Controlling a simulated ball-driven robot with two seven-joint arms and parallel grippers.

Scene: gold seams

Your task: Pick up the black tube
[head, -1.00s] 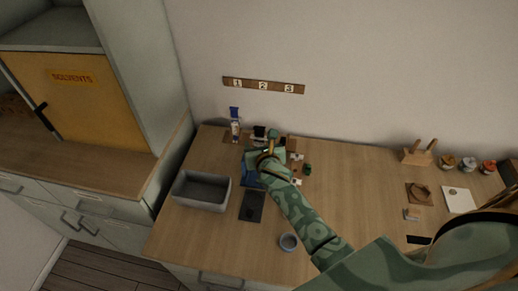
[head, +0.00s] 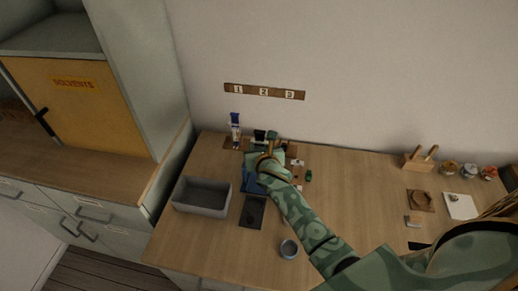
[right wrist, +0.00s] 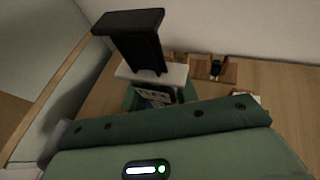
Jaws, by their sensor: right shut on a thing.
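The black tube (right wrist: 130,35) rises from my right gripper in the right wrist view, with its wide flat end up. My right gripper (right wrist: 158,80) is shut on it; a light grey finger shows across the tube. The tube's lower part is mostly hidden behind the gripper. In the head view the black tube (head: 261,134) shows small at the back of the table, just above my right gripper (head: 265,145). I cannot tell whether it is clear of the surface. My left gripper is not in view.
A blue-and-white tube (head: 236,127) stands upright to the left. A wall strip numbered 1 to 3 (head: 264,92) hangs behind. The table's middle right is free.

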